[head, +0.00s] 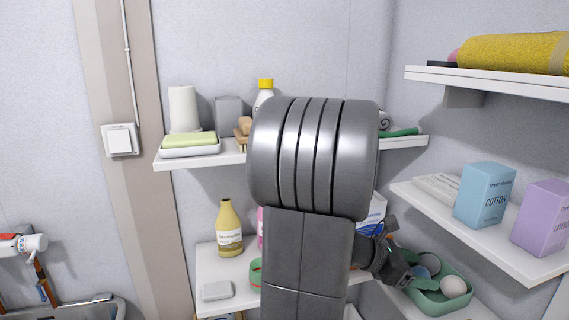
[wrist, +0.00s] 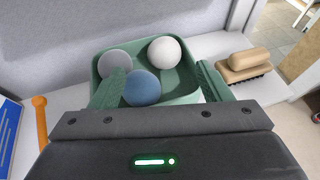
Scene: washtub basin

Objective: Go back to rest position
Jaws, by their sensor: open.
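My gripper (head: 407,278) is at the lower right in the head view, at the green tray on the lower right shelf. In the wrist view my gripper (wrist: 160,88) is open, its two green-padded fingers wide apart near the tray's front side. The green tray (wrist: 102,62) holds a grey ball (wrist: 116,65), a white ball (wrist: 164,52) and a blue ball (wrist: 142,88). No ball is gripped; the blue ball lies between the fingers in the picture. In the head view my arm hides the middle of the shelves.
A wooden brush (wrist: 246,65) lies right of the tray in the wrist view, and an orange-handled item (wrist: 41,122) lies left. Upper shelves hold a blue box (head: 485,194), a purple box (head: 541,218) and a yellow roll (head: 514,53). A yellow bottle (head: 229,228) stands left of my arm.

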